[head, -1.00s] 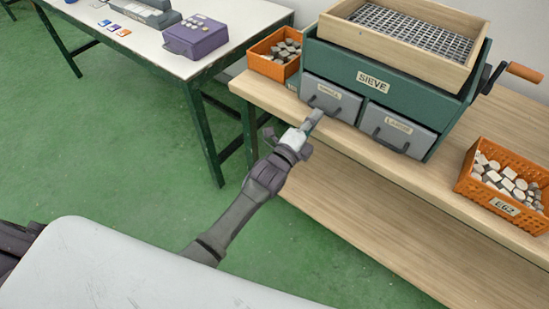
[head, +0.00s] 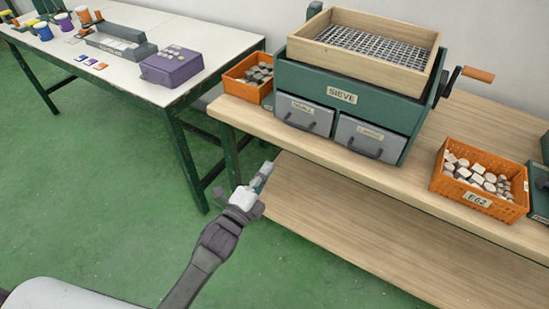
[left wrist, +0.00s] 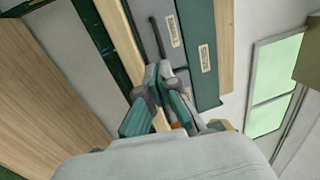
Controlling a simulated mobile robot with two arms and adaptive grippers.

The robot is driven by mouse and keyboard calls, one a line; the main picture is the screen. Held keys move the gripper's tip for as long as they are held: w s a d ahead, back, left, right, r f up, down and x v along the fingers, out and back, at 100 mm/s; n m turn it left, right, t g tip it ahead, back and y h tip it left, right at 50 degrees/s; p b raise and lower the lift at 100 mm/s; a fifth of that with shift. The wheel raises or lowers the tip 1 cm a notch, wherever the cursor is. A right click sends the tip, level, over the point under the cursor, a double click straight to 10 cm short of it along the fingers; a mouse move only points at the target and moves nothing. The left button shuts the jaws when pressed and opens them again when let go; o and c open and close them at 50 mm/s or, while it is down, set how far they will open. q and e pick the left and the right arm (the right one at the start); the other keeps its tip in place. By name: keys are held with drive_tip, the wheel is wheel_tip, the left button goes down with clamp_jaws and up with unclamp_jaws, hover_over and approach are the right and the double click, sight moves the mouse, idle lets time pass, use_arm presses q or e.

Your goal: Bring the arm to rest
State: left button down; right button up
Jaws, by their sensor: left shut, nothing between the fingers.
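My left arm comes up from the bottom of the head view. Its gripper (head: 264,178) is shut and empty, in the air in front of the wooden bench's (head: 330,157) front edge. It also shows in the left wrist view (left wrist: 160,72), fingers together, with the sieve's drawers beyond it. The green sieve machine (head: 340,96) stands on the bench with two grey drawers, the left one (head: 303,115) and the right one (head: 368,140), both looking closed. The gripper is apart from them. My right gripper is not in view.
An orange crate (head: 437,184) of pale pieces, labelled E62, stands right of the sieve. A smaller orange crate (head: 232,84) stands left of it. A white table (head: 215,50) at the back left holds a purple box (head: 171,72). Green floor (head: 90,190) is free at left.

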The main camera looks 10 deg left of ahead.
use_arm(q)
drive_tip(key=s+a+f+n+g+y+p, duration=0.1)
drive_tip(key=s+a+f+n+g+y, duration=0.25)
drive_tip(key=f, duration=0.65)
drive_tip(key=s+a+f+n+g+p, duration=0.1)
drive_tip(key=s+f+n+g, duration=0.4)
drive_tip(key=f, duration=0.6)
drive_tip(key=s+a+f+n+g+y+p, duration=0.1)
drive_tip(key=s+a+f+n, duration=0.1)
drive_tip(key=s+f, duration=0.6)
drive_tip(key=s+a+f+n+g+y+p, duration=0.1)
drive_tip(key=s+f+n+g, duration=0.3)
drive_tip(key=s+f, duration=0.4)
drive_tip(key=s+a+f+n+g+y+p, duration=0.1)
drive_tip(key=s+a+f+n+g, duration=0.3)
drive_tip(key=s, duration=1.7)
wheel_tip(320, 180, down, 4)
drive_tip(key=shift+r+n, duration=0.1)
drive_tip(key=shift+n, duration=0.35)
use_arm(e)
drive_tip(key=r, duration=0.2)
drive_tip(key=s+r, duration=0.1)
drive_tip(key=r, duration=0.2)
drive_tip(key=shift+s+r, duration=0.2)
